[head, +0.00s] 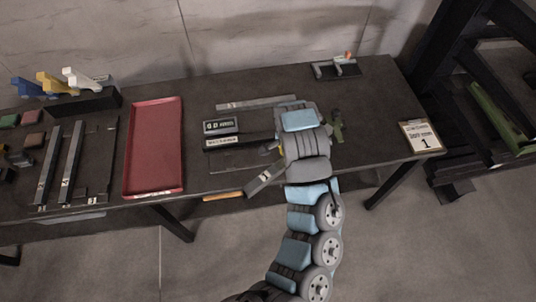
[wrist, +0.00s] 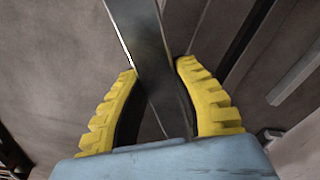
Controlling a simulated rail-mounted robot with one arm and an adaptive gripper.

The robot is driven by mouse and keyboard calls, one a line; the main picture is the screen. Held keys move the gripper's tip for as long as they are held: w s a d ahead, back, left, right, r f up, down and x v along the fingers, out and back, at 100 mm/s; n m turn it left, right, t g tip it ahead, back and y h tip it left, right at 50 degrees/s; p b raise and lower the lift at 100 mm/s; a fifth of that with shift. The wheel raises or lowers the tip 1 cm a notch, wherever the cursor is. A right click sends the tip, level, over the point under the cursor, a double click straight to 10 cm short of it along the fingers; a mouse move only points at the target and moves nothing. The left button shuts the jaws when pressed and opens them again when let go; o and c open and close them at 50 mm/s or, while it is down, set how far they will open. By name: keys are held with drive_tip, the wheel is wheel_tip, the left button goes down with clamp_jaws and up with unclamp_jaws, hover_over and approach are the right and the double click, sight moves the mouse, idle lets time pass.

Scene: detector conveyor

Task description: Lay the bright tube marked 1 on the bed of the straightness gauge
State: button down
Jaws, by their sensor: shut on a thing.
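My gripper (wrist: 160,85) has yellow ribbed fingers in the wrist view and is shut on a grey metal tube (wrist: 140,35). In the head view this tube (head: 265,178) sticks out from the gripper at a slant, its lower-left end by the table's front edge. It carries a pale mark too small to read. The straightness gauge appears to be the dark unit left of the gripper, with a small display (head: 221,126) and a labelled bar (head: 226,142). My arm hides its right part. Whether the tube touches anything is unclear.
Another grey bar (head: 257,103) lies behind the display. A red tray (head: 154,147) is left of it, then a rack with two marked tubes (head: 73,162). A clamp-like fixture (head: 336,67) stands at the back. A clipboard showing 1 (head: 421,137) is at the right edge.

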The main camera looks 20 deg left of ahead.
drive_tip(key=s+a+m+p, duration=0.2)
drive_tip(key=s+a+m, duration=0.3)
drive_tip(key=s+a, duration=0.3)
drive_tip(key=shift+m+h, duration=0.4)
drive_tip(key=shift+m, duration=0.1)
drive_tip(key=w+f+b, duration=0.2)
drive_tip(key=w+b, duration=0.1)
drive_tip(key=w+a+f+b, duration=0.1)
drive_tip(key=w+f+b, duration=0.2)
drive_tip(key=w, duration=0.1)
drive_tip(key=w+a+f+b, duration=0.1)
drive_tip(key=w+f+b, duration=0.1)
drive_tip(key=w, duration=0.2)
drive_tip(key=shift+a+f+b, duration=0.15)
drive_tip(key=shift+a+b, duration=0.1)
drive_tip(key=shift+b, duration=0.15)
drive_tip(key=shift+w+a, duration=0.1)
drive_tip(key=shift+w, duration=0.25)
drive_tip(key=shift+w+f, duration=1.15)
drive_tip(key=shift+f, duration=0.35)
drive_tip(key=shift+w+f, duration=0.1)
drive_tip(key=shift+w+a+f, duration=0.1)
drive_tip(key=shift+w+f, duration=0.1)
drive_tip(key=shift+f, duration=0.15)
drive_tip(key=shift+f+b, duration=0.35)
drive_tip(key=shift+f, duration=0.95)
